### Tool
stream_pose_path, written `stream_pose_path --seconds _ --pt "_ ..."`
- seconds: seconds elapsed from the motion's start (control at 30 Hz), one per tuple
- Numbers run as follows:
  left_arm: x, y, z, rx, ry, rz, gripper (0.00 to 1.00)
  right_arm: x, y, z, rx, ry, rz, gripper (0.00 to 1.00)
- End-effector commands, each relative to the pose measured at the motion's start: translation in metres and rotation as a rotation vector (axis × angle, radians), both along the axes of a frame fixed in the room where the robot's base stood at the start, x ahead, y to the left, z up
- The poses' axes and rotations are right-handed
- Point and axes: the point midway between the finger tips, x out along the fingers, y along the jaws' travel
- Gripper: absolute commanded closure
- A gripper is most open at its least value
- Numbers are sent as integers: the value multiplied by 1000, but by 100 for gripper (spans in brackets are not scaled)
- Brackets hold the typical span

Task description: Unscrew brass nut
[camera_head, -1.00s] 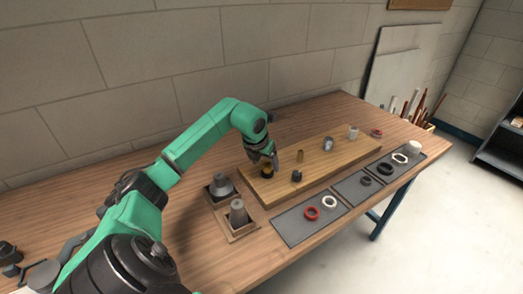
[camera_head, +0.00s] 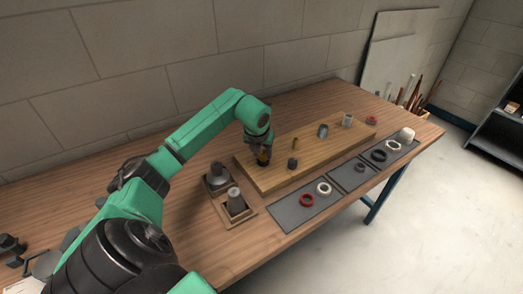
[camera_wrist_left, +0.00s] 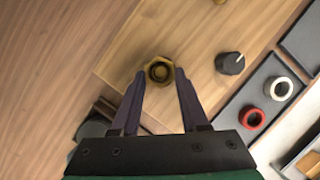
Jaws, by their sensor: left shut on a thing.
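The brass nut (camera_wrist_left: 160,70) sits near the corner of the wooden board (camera_wrist_left: 130,50), seen from above in the left wrist view as a yellow ring with a dark centre. My left gripper (camera_wrist_left: 160,76) is over it, with one finger on each side, shut on the nut. In the head view the left gripper (camera_head: 263,152) points down at the near-left end of the board (camera_head: 330,145), and the nut (camera_head: 263,160) is partly hidden by the fingers. My right gripper is not in view.
A dark knob (camera_head: 292,163), a thin brass stub (camera_head: 295,143) and grey fittings (camera_head: 323,130) stand along the board. Grey mats (camera_head: 303,208) with red and white rings lie in front. A wooden holder (camera_head: 244,218) with grey parts stands left of the mats.

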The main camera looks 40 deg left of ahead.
Motion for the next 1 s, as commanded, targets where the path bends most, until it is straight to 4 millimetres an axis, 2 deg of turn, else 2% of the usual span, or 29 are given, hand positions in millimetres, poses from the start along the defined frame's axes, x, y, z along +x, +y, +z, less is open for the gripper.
stream_pose_path --seconds 0.2,0.47,0.7,0.83,1.0 --pt "1 -3 2 -2 0 165 100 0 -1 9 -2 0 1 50" --pt "3 -4 3 -2 0 291 100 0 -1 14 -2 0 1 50" --pt "6 -7 3 -3 0 583 100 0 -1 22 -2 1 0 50" --pt "7 -8 3 -2 0 680 100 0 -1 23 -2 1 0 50" --pt "11 -9 3 -2 1 998 100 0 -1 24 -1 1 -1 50"
